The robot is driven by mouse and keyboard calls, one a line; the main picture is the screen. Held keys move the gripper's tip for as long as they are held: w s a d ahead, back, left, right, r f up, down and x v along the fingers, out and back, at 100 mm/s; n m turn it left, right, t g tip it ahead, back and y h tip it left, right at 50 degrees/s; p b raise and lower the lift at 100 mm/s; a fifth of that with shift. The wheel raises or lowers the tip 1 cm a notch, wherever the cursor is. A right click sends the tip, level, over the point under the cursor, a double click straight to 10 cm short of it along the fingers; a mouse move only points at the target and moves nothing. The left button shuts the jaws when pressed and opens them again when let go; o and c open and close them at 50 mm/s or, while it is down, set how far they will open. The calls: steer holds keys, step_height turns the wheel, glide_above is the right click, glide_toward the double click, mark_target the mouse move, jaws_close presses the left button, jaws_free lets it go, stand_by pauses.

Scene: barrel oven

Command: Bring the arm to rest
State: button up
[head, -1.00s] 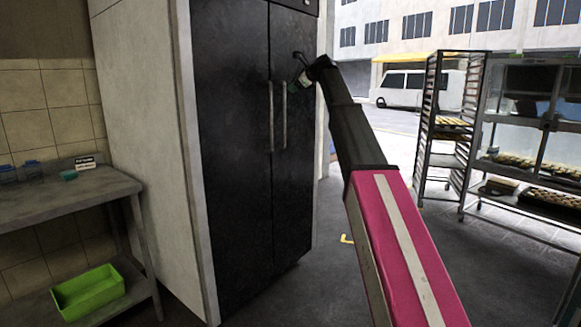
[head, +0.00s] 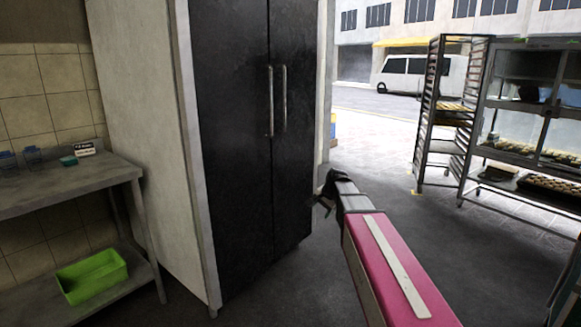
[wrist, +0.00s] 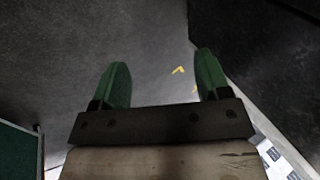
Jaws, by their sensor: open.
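My arm is pink with a white stripe and reaches up from the lower right in the head view. My gripper (head: 322,203) is at its far end, low in front of the right side of the black cabinet doors, and looks small and partly hidden by my wrist. In the wrist view my gripper (wrist: 161,82) shows two green fingers set wide apart. Nothing is between them, only dark grey floor with small yellow marks. The gripper is apart from the cabinet door handles.
A tall cabinet with black doors (head: 235,150) stands shut at the centre. A metal table (head: 80,185) with a green bin (head: 92,275) on its lower shelf is at left. A tray rack (head: 440,120) and a glass display case (head: 525,110) stand at right. Floor between is clear.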

steer(key=s+d+f+n+g+h, duration=0.1)
steer(key=s+d+f+n, duration=0.1)
steer(key=s+f, duration=0.3)
steer(key=s+d+f+n+g+h, duration=0.1)
steer(key=s+f, duration=0.5)
steer(key=s, duration=0.6)
steer(key=s+d+f+n+g+h, duration=0.1)
steer(key=s+d+f+n+g, duration=0.1)
steer(key=s+f+n, duration=0.3)
steer(key=s+d, duration=0.1)
steer(key=s, duration=0.3)
steer(key=shift+f, duration=0.4)
steer(key=shift+w, duration=0.1)
